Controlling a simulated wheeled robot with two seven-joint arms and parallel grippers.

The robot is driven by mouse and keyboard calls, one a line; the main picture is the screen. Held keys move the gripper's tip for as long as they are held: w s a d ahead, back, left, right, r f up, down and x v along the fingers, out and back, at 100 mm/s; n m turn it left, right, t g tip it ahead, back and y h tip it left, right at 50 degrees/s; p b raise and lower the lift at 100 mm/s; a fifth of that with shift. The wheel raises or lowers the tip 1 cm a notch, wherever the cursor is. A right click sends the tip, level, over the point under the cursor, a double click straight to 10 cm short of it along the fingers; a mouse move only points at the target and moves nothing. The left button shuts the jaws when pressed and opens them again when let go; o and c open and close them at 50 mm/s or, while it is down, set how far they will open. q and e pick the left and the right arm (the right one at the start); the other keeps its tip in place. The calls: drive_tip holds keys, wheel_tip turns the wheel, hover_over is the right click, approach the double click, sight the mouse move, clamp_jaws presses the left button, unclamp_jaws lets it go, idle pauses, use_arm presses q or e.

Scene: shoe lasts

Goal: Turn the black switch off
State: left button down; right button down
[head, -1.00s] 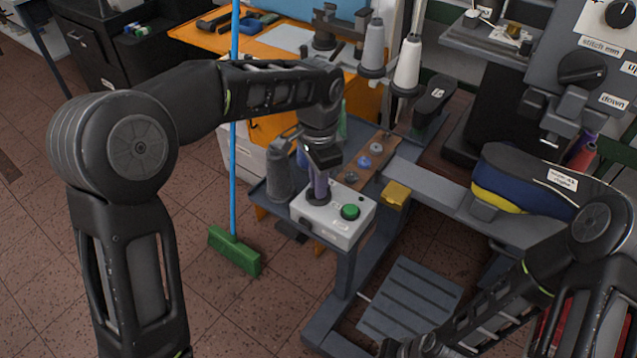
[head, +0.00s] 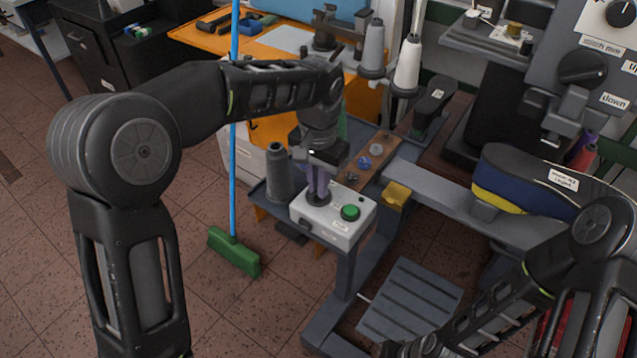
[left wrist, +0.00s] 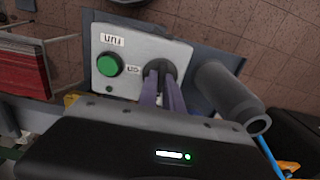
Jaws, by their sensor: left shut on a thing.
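The black switch (left wrist: 161,70) is a round dark knob on a pale grey control box (left wrist: 122,46). The box stands on a small grey side shelf and also shows in the head view (head: 338,229). A green button (head: 350,212) sits beside the switch on the same face. My left gripper (head: 318,192) points down at the box, its two purple-grey fingers shut on the black switch. The fingers hide part of the switch, so its exact setting cannot be read. My right arm comes in at the lower right; its gripper cannot be made out.
A dark grey thread cone (head: 279,175) stands close to the box. A wooden strip (head: 372,160) with several small round pieces lies behind it. A blue-handled green broom (head: 234,252) stands to the left. A grey slatted pedal (head: 410,300) is below.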

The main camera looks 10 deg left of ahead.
use_arm(q)
drive_tip(key=c, duration=1.5)
unclamp_jaws()
wheel_tip(320, 180, up, 8)
drive_tip(key=shift+f, duration=0.1)
